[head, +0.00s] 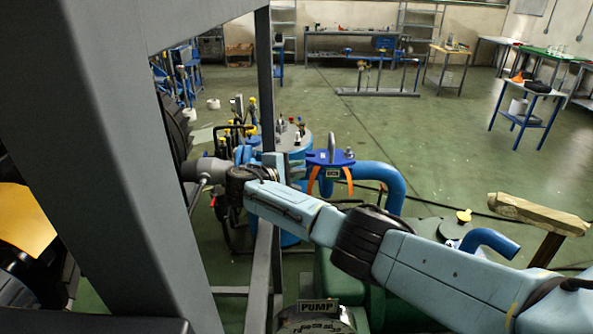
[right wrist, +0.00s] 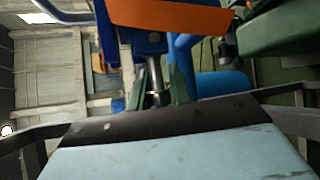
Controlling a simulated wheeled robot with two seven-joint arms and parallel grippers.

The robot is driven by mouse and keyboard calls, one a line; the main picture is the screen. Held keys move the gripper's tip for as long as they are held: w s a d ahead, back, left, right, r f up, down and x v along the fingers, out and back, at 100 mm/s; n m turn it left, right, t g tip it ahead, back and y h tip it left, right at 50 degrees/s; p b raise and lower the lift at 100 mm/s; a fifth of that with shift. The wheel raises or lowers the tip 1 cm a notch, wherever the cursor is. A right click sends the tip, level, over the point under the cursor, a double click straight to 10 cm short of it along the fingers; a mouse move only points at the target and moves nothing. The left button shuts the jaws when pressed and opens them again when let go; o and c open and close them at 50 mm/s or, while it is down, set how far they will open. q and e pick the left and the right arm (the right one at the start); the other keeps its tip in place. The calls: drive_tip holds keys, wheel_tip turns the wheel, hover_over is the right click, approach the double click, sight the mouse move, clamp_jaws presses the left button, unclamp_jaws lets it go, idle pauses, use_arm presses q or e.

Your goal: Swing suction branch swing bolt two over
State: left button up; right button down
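The suction branch is a blue pipe (head: 388,184) whose blue flanged top (head: 332,158) has a silver arch and two orange strips (head: 313,181). My right arm reaches in from the right. Its gripper (head: 291,166) is beside the flange's left side, its fingertips small and hard to make out in the head view. In the right wrist view, the two dark fingers (right wrist: 157,82) stand apart, with a silver rod-like part (right wrist: 156,73), probably a swing bolt, between them below a blue block (right wrist: 150,44). I cannot tell whether they touch it. My left gripper is not in view.
A large grey post (head: 110,150) fills the left of the head view, and a thinner grey upright (head: 264,80) stands near my right wrist. A wooden beam (head: 540,214) is at the right. Workbenches stand far back across open green floor (head: 440,140).

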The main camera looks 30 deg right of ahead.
drive_tip(key=shift+d+r+m+t+y+p, duration=0.15)
drive_tip(key=shift+r+m+y+p, duration=0.2)
drive_tip(key=shift+m+y, duration=0.4)
drive_tip(key=shift+a+r+m+t+y+p, duration=0.1)
drive_tip(key=shift+r+m+t+y+p, duration=0.25)
drive_tip(key=shift+y, duration=0.55)
drive_tip(key=shift+d+r+m+y+p, duration=0.1)
drive_tip(key=shift+r+m+y+p, duration=0.25)
drive_tip(key=shift+m+y, duration=0.45)
drive_tip(key=shift+r, duration=0.1)
drive_tip(key=c, duration=1.5)
unclamp_jaws()
drive_tip(key=shift+c, duration=0.2)
